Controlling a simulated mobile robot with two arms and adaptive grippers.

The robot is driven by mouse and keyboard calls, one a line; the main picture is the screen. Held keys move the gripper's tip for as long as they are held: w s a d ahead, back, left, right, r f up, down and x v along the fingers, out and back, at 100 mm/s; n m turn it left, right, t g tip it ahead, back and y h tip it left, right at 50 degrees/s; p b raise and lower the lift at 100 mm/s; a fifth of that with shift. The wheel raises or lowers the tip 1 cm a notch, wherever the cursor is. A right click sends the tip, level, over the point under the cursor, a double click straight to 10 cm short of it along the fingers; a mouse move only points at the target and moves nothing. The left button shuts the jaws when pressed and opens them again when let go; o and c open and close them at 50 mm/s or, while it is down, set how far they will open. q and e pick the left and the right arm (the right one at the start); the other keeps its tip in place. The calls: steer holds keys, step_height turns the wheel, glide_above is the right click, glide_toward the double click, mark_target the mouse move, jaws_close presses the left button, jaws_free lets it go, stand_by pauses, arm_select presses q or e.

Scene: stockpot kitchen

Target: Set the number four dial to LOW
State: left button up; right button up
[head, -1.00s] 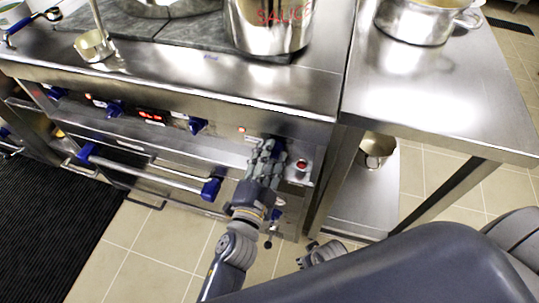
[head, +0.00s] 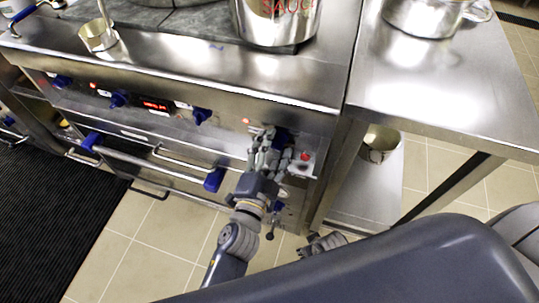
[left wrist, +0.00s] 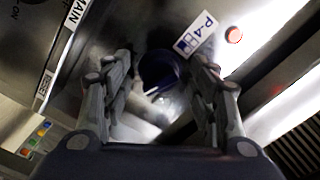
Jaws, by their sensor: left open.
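The number four dial (left wrist: 160,68) is a dark blue knob on the range's front panel. In the left wrist view it lies beyond and between my spread fingers, below a white "P-4" label (left wrist: 195,33). My left gripper (head: 268,140) is open at the right end of the panel, in front of this dial; it also shows in the left wrist view (left wrist: 163,75). A bit of the dial's blue (head: 283,137) shows behind the fingers in the head view. I cannot tell whether the fingers touch it, nor which setting it points to. My right gripper (head: 322,243) is low, partly hidden, its jaws unclear.
Other blue dials (head: 201,116) sit along the panel to the left, with a red display (head: 156,104). A red button (head: 304,156) is just right of my left gripper. An oven handle (head: 150,167) runs below. A pot marked "SAUCE" (head: 275,25) stands above. A steel table (head: 440,85) is at right.

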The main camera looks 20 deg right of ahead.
arm_select(q)
steer(key=v, duration=1.2)
arm_select(e)
steer(key=shift+s+f, duration=0.1)
steer(key=shift+s, duration=0.1)
arm_select(q)
steer(key=shift+w, duration=0.1)
steer(key=s+a+f+n+g+y, duration=0.1)
steer(key=a+f+n+g+y, duration=0.4)
steer(key=a+f, duration=0.7)
steer(key=a+f+n+g+y, duration=0.2)
steer(key=a+f+n+y, duration=0.2)
steer(key=a+f+n, duration=0.75)
steer(key=s+a+f+g, duration=0.3)
steer(key=s+f+g, duration=0.3)
steer(key=s+f, duration=0.35)
steer(key=s+a+f+p, duration=0.1)
steer(key=s+p, duration=0.7)
steer(key=s+a+f+m+g+y+p, duration=0.1)
steer(key=s+a+p, duration=0.1)
steer(key=s+p, duration=0.6)
steer(key=shift+s+a+f+p, duration=0.2)
steer(key=shift+s+f+p, duration=0.15)
steer(key=shift+s, duration=0.2)
arm_select(e)
steer(key=s+d+f+g, duration=0.1)
steer(key=s+d+f, duration=0.1)
steer(key=s, duration=1.6)
steer(key=shift+d+g, duration=0.3)
steer(key=shift+d, duration=0.35)
